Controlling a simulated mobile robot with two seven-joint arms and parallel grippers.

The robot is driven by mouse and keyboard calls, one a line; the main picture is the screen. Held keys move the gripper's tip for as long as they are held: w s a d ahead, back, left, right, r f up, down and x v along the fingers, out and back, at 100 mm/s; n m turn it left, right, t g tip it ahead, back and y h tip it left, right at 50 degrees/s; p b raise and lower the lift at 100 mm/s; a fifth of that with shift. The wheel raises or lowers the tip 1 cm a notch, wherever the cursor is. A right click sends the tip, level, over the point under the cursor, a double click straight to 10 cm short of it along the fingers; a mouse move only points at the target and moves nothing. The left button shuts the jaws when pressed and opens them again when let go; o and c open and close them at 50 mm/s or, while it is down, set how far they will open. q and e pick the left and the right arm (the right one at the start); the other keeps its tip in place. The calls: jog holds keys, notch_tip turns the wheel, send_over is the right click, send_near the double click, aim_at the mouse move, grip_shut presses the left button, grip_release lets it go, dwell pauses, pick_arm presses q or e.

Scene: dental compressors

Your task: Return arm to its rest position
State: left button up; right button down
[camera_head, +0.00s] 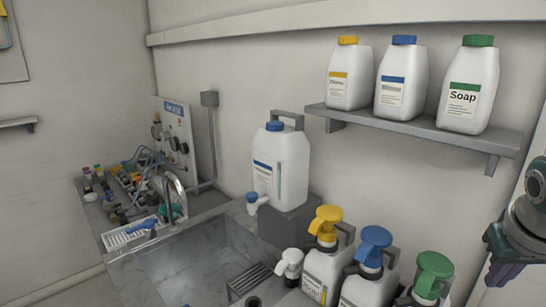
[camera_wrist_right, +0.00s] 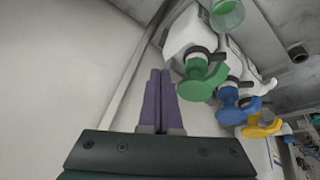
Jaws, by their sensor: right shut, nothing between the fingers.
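My right arm (camera_head: 530,220) shows at the right edge of the head view, beside the wall and right of the pump bottles. In the right wrist view, my right gripper (camera_wrist_right: 159,75) has its two purple fingers together, with nothing between them. The fingers point along a pale wall, left of the green-topped pump bottle and apart from it. My left arm and gripper are in neither view.
Pump bottles with yellow (camera_head: 326,222), blue (camera_head: 374,247) and green (camera_head: 434,272) tops stand near the sink (camera_head: 185,270). Three capped bottles stand on the wall shelf (camera_head: 410,128). A large white canister (camera_head: 283,165) stands behind the sink.

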jog(key=s+a+r+n+y, duration=0.1)
jog(key=s+a+n+y, duration=0.15)
jog(key=s+a, duration=0.75)
jog(key=s+a+n+y, duration=0.1)
jog(key=s+a+n, duration=0.35)
jog(key=s, duration=0.95)
notch_tip(320, 180, up, 18)
jog(key=a+m+p, duration=0.1)
jog(key=a+p, duration=0.1)
jog(key=p, duration=1.5)
jog(key=shift+a+m, duration=0.15)
jog(key=shift+m, duration=0.15)
jog(key=shift+s+f, duration=0.1)
jog(key=shift+s, duration=0.1)
